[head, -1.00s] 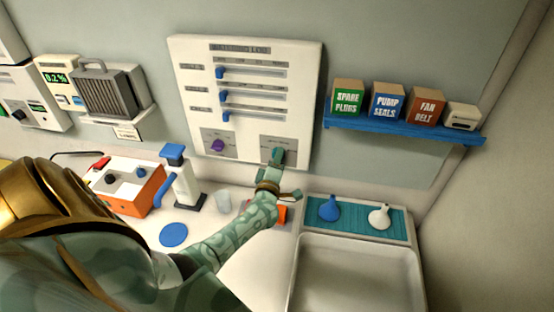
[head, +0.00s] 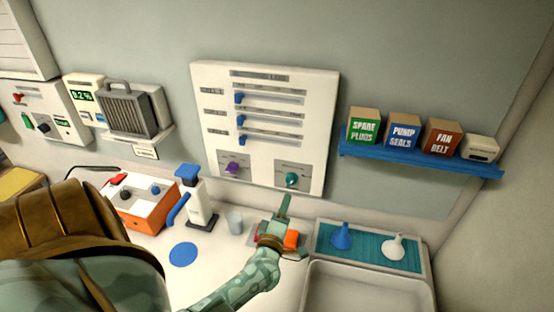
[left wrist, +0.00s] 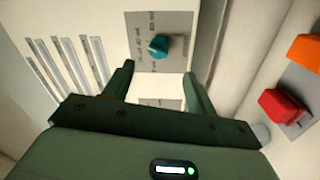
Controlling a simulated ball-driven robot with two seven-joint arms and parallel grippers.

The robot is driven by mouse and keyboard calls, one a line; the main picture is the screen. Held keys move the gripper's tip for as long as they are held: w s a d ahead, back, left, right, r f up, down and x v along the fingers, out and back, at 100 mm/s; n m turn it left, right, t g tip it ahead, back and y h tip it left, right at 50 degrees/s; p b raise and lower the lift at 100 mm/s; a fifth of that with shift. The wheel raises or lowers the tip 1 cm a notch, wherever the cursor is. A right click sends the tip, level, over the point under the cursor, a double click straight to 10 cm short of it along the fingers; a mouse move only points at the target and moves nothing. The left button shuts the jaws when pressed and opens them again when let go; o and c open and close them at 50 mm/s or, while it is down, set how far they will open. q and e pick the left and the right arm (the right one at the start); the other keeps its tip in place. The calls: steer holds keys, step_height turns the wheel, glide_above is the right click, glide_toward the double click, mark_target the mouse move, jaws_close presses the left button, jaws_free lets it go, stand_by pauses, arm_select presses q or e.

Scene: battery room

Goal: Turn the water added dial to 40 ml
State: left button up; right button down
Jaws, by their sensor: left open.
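The white watering log board (head: 209,110) hangs on the wall. A teal dial (head: 291,180) sits on a grey plate at its lower right, and a purple dial (head: 233,168) at its lower left. The printing around both is too small to read, so I cannot tell the teal dial's setting. My left gripper (head: 294,225) is open and empty, below and apart from the teal dial. In the left wrist view the teal dial (left wrist: 158,46) shows just beyond the gap between the open fingers (left wrist: 158,70). My right gripper is not in view.
Three sliders with blue knobs (head: 239,98) are above the dials. A blue shelf (head: 420,163) with boxes is at right. An orange block (head: 291,239) and a red one (left wrist: 283,105) lie near my gripper.

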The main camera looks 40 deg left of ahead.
arm_select(q)
steer(key=v, duration=0.7)
steer(key=shift+f, duration=0.15)
